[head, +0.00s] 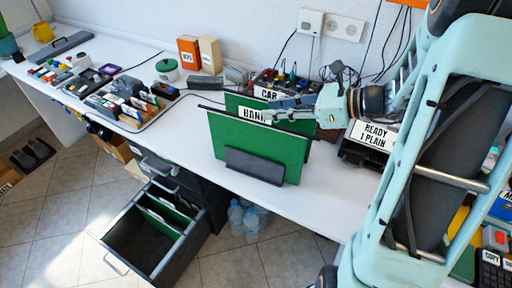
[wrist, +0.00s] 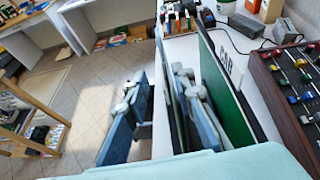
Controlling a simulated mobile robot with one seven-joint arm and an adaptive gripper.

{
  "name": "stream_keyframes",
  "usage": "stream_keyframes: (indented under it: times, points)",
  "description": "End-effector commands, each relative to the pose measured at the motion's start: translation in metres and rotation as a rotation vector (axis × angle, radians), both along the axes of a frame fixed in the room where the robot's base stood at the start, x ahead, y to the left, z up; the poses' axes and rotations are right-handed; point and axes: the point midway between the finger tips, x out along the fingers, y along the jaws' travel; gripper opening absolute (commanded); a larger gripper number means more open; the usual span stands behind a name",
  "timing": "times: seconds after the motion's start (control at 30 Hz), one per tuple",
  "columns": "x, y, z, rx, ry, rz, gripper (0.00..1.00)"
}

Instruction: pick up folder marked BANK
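The green folder marked BANK (head: 246,147) stands upright on the white desk, in a dark holder (head: 255,166). A second green folder marked CAR (head: 236,101) stands just behind it. My gripper (head: 284,110) is at the top edge of the BANK folder, near its label, which it partly covers. In the wrist view my gripper (wrist: 160,95) has its fingers apart, one on each side of the dark top edge of the BANK folder (wrist: 168,100). The right finger lies between that folder and the CAR folder (wrist: 228,90). I cannot tell whether either finger touches.
An open drawer (head: 133,240) with folders is below the desk. A mixer board (wrist: 292,85) lies right of the folders, and a READY 1 PLAIN box (head: 372,135) stands farther right.

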Motion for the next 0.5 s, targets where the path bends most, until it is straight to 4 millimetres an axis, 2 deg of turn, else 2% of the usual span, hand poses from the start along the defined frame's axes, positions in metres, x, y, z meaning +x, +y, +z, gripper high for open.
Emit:
stream_keyframes:
  times: [0.23,0.5]
  points:
    - [0.008,0.017,-0.01,0.0,0.002,0.0,0.23]
    - [0.024,0.047,-0.027,-0.001,0.002,0.001,0.23]
